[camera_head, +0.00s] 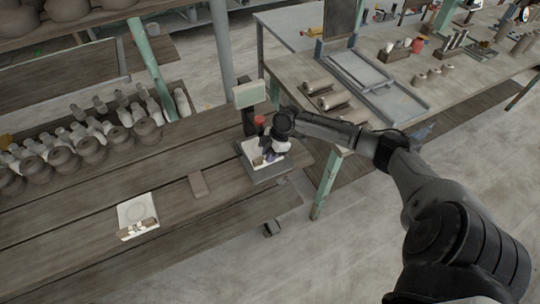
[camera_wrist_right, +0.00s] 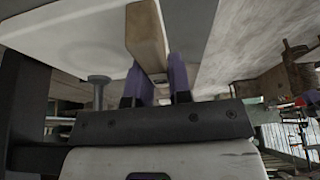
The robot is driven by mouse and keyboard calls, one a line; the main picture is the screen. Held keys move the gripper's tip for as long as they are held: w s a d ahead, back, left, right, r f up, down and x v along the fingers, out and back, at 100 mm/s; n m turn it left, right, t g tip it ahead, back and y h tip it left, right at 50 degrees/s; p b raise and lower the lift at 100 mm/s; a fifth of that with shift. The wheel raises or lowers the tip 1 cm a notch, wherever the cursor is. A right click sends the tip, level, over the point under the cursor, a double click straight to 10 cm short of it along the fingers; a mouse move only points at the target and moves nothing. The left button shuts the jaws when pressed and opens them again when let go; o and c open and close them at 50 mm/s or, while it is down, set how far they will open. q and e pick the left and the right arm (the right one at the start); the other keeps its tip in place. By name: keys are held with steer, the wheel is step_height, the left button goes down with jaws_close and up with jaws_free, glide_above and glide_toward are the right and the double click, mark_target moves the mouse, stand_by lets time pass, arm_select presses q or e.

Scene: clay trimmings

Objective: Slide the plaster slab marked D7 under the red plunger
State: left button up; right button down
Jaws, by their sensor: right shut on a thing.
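A white slab (camera_head: 250,148) with a wooden grip lies on the dark tray (camera_head: 272,172) of a small press at the bench's right end. The red plunger (camera_head: 259,121) stands just above the slab's back part. My right gripper (camera_head: 270,156) is at the slab's front edge. In the right wrist view its purple fingers (camera_wrist_right: 156,82) are shut on the wooden grip (camera_wrist_right: 147,35) of the white slab (camera_wrist_right: 70,35). A second white slab (camera_head: 137,211), with a round mark and a wooden grip, lies on the bench at left. I cannot read any D7 marking. My left gripper is out of view.
A small brown block (camera_head: 198,185) lies on the bench between the slabs. Several clay pots (camera_head: 92,150) stand at the back left. A second table (camera_head: 430,100) holds trays and tools. The bench front is clear.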

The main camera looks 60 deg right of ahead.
steer(key=c, duration=1.1)
jaws_free()
steer(key=shift+c, duration=0.2)
steer(key=shift+o, duration=0.9)
steer(key=p+v, duration=0.1)
steer(key=v, duration=1.2)
steer(key=shift+r+p, duration=0.3)
steer(key=shift+p, duration=0.1)
steer(key=shift+s+d, duration=0.15)
